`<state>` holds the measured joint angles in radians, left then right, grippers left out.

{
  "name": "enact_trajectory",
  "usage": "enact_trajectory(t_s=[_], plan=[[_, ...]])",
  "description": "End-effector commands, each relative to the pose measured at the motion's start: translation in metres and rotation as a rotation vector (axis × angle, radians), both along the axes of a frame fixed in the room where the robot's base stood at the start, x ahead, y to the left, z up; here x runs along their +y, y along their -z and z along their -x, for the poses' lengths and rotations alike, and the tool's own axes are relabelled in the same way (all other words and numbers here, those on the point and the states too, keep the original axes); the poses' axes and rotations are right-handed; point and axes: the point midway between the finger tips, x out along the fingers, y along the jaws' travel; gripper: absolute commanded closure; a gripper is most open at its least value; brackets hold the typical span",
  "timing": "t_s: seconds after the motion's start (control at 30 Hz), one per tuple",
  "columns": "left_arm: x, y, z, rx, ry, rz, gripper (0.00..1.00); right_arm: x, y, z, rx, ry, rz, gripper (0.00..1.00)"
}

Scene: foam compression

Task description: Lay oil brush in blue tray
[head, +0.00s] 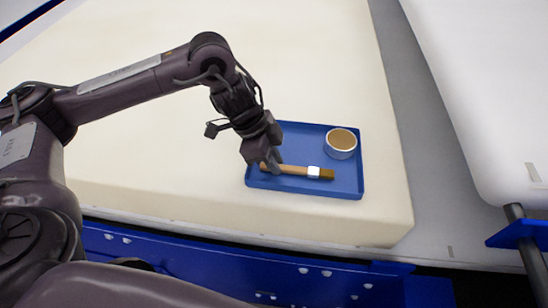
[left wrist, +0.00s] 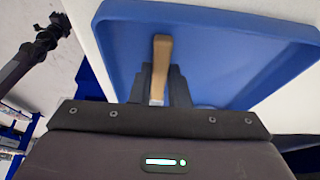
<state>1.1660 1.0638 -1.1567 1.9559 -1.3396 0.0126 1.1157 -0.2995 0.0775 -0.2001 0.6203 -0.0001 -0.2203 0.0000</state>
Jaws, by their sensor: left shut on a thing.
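The oil brush (head: 314,172) has a wooden handle, a white-silver band and brown bristles. It lies level over the front part of the blue tray (head: 300,137), bristles to the right. My left gripper (head: 272,165) is shut on its handle near the left end. In the left wrist view the handle end (left wrist: 162,55) stands up between the fingers (left wrist: 162,88), with the blue tray (left wrist: 225,45) behind it. I cannot tell whether the brush touches the tray floor. My right gripper is not in view.
A round white cup (head: 341,143) with brown contents stands in the tray's back right. The tray rests on a large cream foam block (head: 330,70), near its front right corner. A blue frame (head: 230,265) runs along the front. A white slab (head: 490,80) is at the right.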

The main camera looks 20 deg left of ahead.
Motion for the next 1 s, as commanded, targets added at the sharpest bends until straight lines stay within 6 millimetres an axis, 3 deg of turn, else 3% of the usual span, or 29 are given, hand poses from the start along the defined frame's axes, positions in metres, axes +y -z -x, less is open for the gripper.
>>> enact_trajectory(t_s=[0.17,0.2,0.37,0.7,1.0], plan=[[0.0,0.004,0.0,0.0,0.0,0.0,1.0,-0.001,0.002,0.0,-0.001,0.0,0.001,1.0],[0.0,0.004,0.0,0.0,0.0,0.0,0.81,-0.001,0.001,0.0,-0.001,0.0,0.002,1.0],[0.0,0.004,0.0,0.0,0.0,0.0,0.6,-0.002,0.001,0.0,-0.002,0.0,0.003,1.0],[0.002,0.0,0.0,-0.001,0.0,0.0,0.59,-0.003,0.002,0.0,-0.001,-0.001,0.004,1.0],[0.019,-0.044,0.005,-0.004,-0.002,0.0,0.59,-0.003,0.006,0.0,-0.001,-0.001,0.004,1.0]])
